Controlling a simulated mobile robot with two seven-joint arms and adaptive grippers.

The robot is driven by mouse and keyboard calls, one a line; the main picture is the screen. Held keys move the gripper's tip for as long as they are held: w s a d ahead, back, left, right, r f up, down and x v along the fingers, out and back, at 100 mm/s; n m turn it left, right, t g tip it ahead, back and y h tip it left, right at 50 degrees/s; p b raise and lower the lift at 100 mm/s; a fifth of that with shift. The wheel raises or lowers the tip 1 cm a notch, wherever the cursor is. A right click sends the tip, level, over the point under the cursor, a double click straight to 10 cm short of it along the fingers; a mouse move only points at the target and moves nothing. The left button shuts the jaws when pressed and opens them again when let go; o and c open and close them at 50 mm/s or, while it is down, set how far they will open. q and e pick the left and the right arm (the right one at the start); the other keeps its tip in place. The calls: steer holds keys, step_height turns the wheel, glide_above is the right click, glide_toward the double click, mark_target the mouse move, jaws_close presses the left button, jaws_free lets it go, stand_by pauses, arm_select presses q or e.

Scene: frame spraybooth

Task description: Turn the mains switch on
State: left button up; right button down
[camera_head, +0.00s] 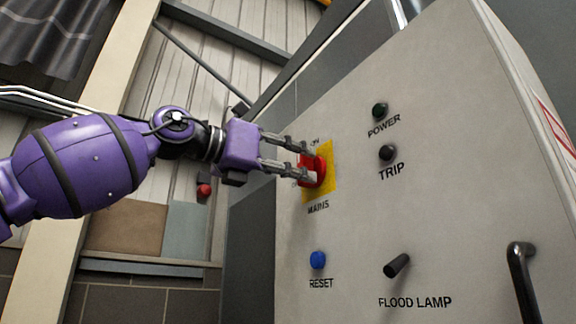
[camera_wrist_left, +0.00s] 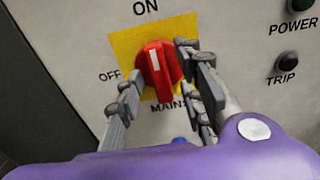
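The mains switch (camera_head: 319,170) is a red rotary knob on a yellow plate (camera_head: 334,168), on the pale cabinet front. In the left wrist view the red knob (camera_wrist_left: 165,72) has a white mark that points up towards the ON label; OFF is printed to its left. My left gripper (camera_head: 306,162) is at the knob, its fingers spread on either side. In the wrist view the left gripper (camera_wrist_left: 157,68) shows a gap between the left finger and the knob; the right finger is close against it, contact unclear. My right gripper is out of view.
The dark POWER lamp (camera_head: 380,110) and TRIP lamp (camera_head: 387,152) are right of the switch. Below are a blue RESET button (camera_head: 318,260), a black FLOOD LAMP lever (camera_head: 397,265) and a black handle (camera_head: 523,285). A red button (camera_head: 204,190) is on the back wall.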

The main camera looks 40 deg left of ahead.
arm_select(q)
steer(key=v, duration=1.2)
